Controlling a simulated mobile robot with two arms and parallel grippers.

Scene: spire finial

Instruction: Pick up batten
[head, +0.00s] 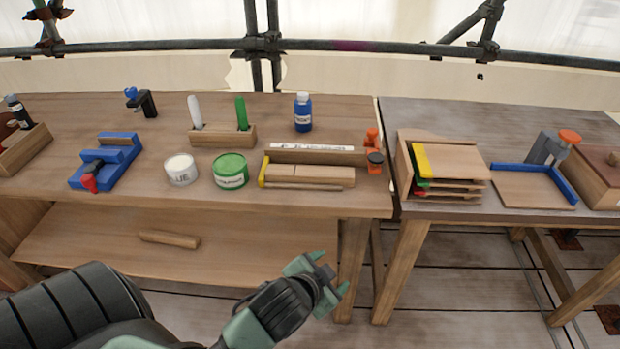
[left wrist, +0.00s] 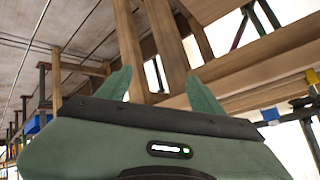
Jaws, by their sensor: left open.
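A short wooden bar (head: 170,239), which looks like the batten, lies alone on the lower shelf (head: 90,248) of the left bench. My left gripper (head: 330,273) is in front of the bench near its right front leg, to the right of the bar and apart from it. It is open; in the left wrist view (left wrist: 160,90) its two fingers stand apart with nothing between them. The bar cannot be made out in the left wrist view. My right gripper is not in view.
On the benchtop (head: 100,190) stand a blue vise (head: 106,160), a white tin (head: 181,169), a green tin (head: 230,170), a blue bottle (head: 303,113) and a wooden jig (head: 310,176). A second table (head: 480,208) stands right. The shelf around the bar is clear.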

